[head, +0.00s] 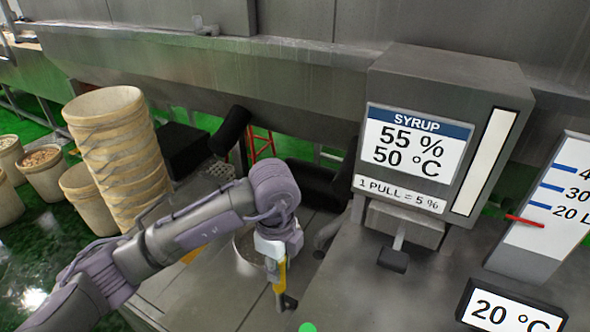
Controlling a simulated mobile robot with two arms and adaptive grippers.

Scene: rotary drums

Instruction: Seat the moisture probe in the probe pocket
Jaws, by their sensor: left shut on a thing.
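My left gripper (279,278) points down over the grey metal deck, below the bent wrist of my arm. It is shut on a slim yellow piece with a dark lower end, which looks like the moisture probe (281,277). The gripper and wrist cover part of it, so its full shape and exact grip are hard to tell. A round metal opening (243,262) lies just behind the gripper, partly hidden by my arm. I cannot make out which feature is the probe pocket. My right gripper is not in view.
A grey syrup unit (445,75) with a display and a pull handle (393,260) stands right of the gripper. A level scale (550,205) and a 20 °C display (510,306) are farther right. Stacked buckets (112,150) stand on the left. Black rollers (230,130) lie behind.

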